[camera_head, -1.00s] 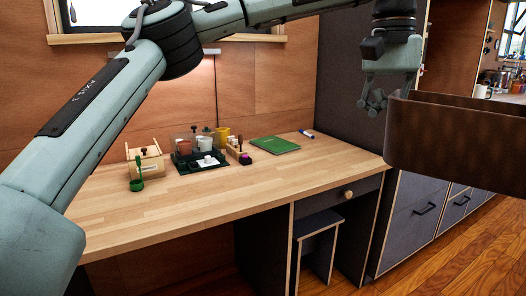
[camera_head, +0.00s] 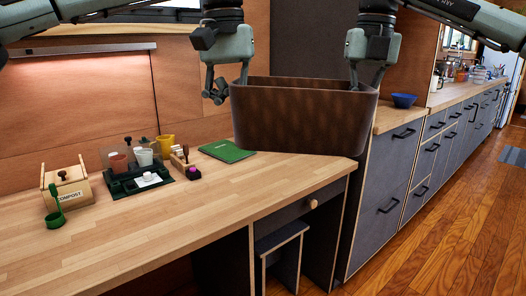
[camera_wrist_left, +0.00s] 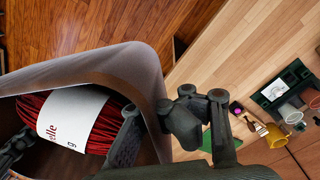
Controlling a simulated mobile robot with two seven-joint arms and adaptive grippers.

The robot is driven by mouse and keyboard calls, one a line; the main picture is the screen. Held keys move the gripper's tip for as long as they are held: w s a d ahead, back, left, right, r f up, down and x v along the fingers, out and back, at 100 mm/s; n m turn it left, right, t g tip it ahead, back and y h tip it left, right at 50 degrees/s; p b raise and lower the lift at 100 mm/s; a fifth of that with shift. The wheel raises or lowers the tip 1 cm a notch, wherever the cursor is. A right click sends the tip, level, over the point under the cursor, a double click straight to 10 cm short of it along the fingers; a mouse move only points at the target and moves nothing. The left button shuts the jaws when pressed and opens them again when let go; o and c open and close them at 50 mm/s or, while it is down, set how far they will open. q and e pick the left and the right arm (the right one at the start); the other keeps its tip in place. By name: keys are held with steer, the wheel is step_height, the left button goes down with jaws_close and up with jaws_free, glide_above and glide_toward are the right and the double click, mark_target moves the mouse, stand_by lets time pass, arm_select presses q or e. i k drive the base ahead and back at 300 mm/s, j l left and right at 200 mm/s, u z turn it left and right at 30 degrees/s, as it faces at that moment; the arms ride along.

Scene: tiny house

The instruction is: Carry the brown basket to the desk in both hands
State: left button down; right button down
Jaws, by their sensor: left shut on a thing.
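The brown basket (camera_head: 300,118) is upright, in front of the desk's far right end in the head view. I cannot tell whether its base touches the wooden desk (camera_head: 150,225). My left gripper (camera_head: 216,90) is shut on the basket's left rim. In the left wrist view the basket wall (camera_wrist_left: 145,70) passes between the left gripper's fingers (camera_wrist_left: 155,125). A red stranded bundle with a white label (camera_wrist_left: 80,122) lies inside the basket. My right gripper (camera_head: 366,80) is at the basket's right rim, its fingers apparently on either side of the wall.
A green book (camera_head: 227,151) lies just left of the basket. A dark green tray (camera_head: 138,181) with cups and a compost box (camera_head: 68,190) stand farther left. The desk's front middle is clear. A counter with a blue bowl (camera_head: 404,101) stands right of the basket.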

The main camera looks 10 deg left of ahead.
mark_target(285, 166)
steer(key=i+j, duration=0.1)
steer(key=i, duration=0.55)
steer(key=i+j, duration=0.1)
steer(key=i, duration=0.6)
